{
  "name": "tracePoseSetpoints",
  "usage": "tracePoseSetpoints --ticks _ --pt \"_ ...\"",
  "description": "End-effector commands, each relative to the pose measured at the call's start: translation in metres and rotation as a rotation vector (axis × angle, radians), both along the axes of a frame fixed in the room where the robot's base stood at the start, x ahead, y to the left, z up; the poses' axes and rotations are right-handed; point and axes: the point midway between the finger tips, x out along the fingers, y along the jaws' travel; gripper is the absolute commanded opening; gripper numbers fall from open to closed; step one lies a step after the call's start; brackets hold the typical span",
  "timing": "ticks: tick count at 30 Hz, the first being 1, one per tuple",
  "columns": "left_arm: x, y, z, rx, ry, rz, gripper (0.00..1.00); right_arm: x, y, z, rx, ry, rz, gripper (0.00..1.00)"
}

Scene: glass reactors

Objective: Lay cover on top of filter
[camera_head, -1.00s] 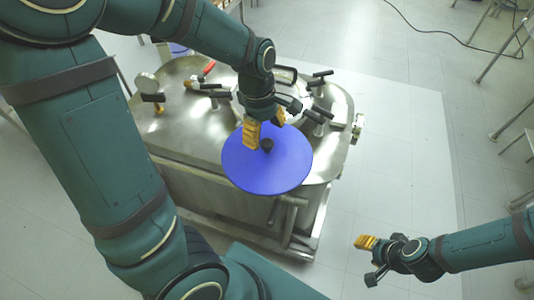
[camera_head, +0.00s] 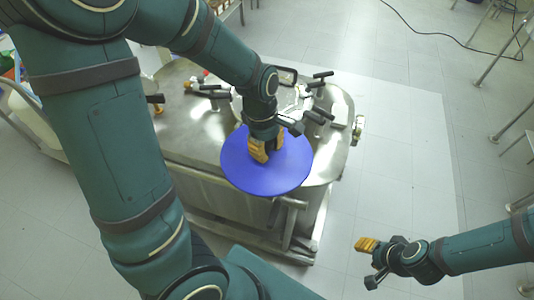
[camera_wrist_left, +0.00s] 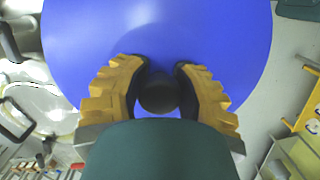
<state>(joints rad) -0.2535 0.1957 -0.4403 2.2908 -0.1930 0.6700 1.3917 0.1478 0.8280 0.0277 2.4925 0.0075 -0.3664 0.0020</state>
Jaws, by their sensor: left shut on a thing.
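The cover is a flat blue disc (camera_head: 285,170) with a dark round knob, over the front right edge of a steel vessel top. I cannot tell whether it rests on the metal. My left gripper (camera_head: 267,150) is above it, shut on the knob. In the left wrist view, its yellow fingers (camera_wrist_left: 160,90) flank the knob (camera_wrist_left: 158,97) on the blue disc (camera_wrist_left: 210,30). The filter seems to be the round mouth with clamps (camera_head: 290,98) behind my left gripper, partly hidden by it. My right gripper (camera_head: 368,250) is apart, over the floor at lower right.
The steel vessel (camera_head: 190,135) has several black-handled clamps and small fittings on its top. A pipe and frame (camera_head: 290,215) stick out at its front. Open pale floor (camera_head: 410,140) lies to the right. Metal stand legs (camera_head: 505,130) stand at the far right.

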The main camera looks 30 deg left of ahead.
Motion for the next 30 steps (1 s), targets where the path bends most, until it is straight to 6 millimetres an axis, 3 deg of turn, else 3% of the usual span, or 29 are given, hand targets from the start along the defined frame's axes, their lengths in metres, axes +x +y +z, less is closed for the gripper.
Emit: tracePoseSetpoints --ticks 11,24,30 --pt "0.001 0.000 0.005 0.000 -0.002 -0.001 0.00 0.000 0.000 0.001 0.000 0.000 0.000 0.47" --pt "0.001 0.000 0.080 -0.001 -0.005 0.000 0.00 -0.001 -0.001 0.018 0.003 0.000 0.001 0.47" --pt "0.001 0.000 0.098 0.001 -0.002 0.000 0.00 -0.001 -0.001 0.020 0.004 0.000 0.001 0.47"
